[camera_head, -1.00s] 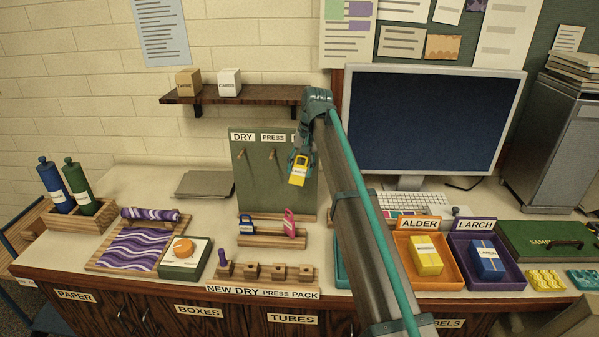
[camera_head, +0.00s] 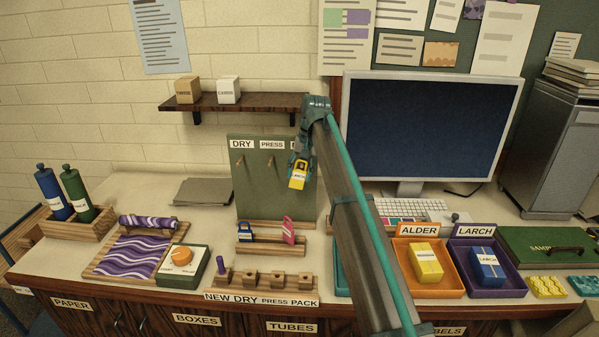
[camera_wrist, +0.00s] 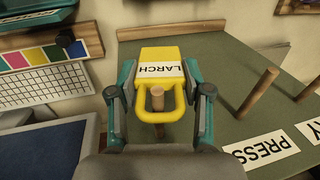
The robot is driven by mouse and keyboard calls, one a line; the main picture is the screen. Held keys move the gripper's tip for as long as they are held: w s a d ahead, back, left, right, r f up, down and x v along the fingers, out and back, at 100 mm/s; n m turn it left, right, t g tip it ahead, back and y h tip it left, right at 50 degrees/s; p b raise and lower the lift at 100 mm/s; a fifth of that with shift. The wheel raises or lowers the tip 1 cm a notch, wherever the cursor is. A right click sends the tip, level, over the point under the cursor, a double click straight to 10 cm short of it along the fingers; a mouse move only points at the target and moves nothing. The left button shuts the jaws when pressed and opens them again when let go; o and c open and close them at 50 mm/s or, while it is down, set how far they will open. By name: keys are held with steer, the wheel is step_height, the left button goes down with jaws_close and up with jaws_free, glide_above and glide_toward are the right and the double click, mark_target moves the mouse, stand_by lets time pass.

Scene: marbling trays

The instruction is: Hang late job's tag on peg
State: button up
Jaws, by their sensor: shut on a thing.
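My gripper (camera_wrist: 160,100) is shut on a yellow padlock-shaped tag (camera_wrist: 162,55) with a white LARCH label. In the head view the tag (camera_head: 298,177) is in front of the right side of the green peg board (camera_head: 262,190). In the wrist view a wooden peg (camera_wrist: 157,99) shows inside the tag's handle loop, and the loop's bar crosses in front of it. The peg seems to pass through the loop, but the depth is hard to tell. Two bare pegs stand by the PRESS and DRY labels. The third label is mostly hidden by my gripper.
A wooden rack (camera_head: 272,246) below the board holds a blue tag (camera_head: 245,231) and a pink tag (camera_head: 288,230). The monitor (camera_head: 432,125) stands close on the right. An orange ALDER tray (camera_head: 408,286) and a purple LARCH tray (camera_head: 470,290) hold boxes.

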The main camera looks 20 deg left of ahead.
stand_by(0.4)
steer(key=o, duration=1)
